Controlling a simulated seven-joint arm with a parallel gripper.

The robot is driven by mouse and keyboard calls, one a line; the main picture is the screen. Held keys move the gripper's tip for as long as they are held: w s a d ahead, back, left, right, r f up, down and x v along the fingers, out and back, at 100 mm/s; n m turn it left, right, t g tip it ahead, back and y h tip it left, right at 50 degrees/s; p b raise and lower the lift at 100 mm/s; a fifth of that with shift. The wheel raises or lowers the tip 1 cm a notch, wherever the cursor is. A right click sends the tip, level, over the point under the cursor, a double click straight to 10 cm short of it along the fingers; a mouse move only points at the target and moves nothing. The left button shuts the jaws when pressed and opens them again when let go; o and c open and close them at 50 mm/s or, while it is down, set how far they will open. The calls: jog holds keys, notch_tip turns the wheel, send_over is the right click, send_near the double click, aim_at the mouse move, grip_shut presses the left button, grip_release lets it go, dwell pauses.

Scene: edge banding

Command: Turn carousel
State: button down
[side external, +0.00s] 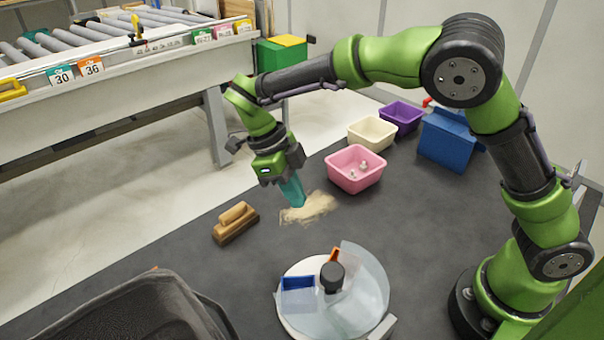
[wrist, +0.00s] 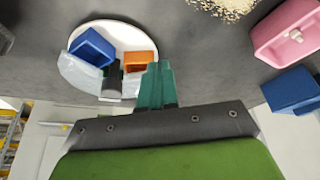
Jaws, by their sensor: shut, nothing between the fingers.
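The carousel is a round white turntable (side external: 300,318) near the front of the dark table, with a clear cover over part of it and a dark knob (side external: 332,276) in its middle. It holds a blue bin (side external: 298,284) and an orange bin (side external: 335,255). In the wrist view the white disc (wrist: 135,35) shows with the blue bin (wrist: 92,47), the orange bin (wrist: 140,61) and the dark knob (wrist: 112,78). My gripper (side external: 294,196) has teal fingers, shut and empty, pointing down over a patch of sawdust behind the carousel, apart from it. The fingers also show in the wrist view (wrist: 156,88).
A pile of pale sawdust (side external: 310,208) lies by my fingertips. A wooden brush (side external: 235,222) is to the left. Pink (side external: 354,178), cream (side external: 371,133) and purple (side external: 401,117) bins and a blue box (side external: 447,140) stand behind. A black bin (side external: 145,305) is at front left.

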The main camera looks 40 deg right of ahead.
jog(key=m, duration=0.2)
send_near(324, 260)
jog(key=f, duration=0.3)
jog(key=shift+w+f+y, duration=0.3)
jog(key=shift+w+y, duration=0.05)
jog(key=shift+y, duration=0.05)
jog(key=shift+s+d+r, duration=0.1)
jog(key=shift+s+d, duration=0.05)
jog(key=shift+s, duration=0.35)
jog(key=shift+s+d+r, duration=0.1)
jog(key=shift+s+d, duration=0.05)
jog(key=shift+s, duration=0.35)
jog(key=shift+s+d+f, duration=0.1)
jog(key=shift+s+d, duration=0.15)
jog(key=shift+s, duration=0.35)
jog(key=shift+s+d, duration=0.35)
jog(key=shift+d, duration=0.15)
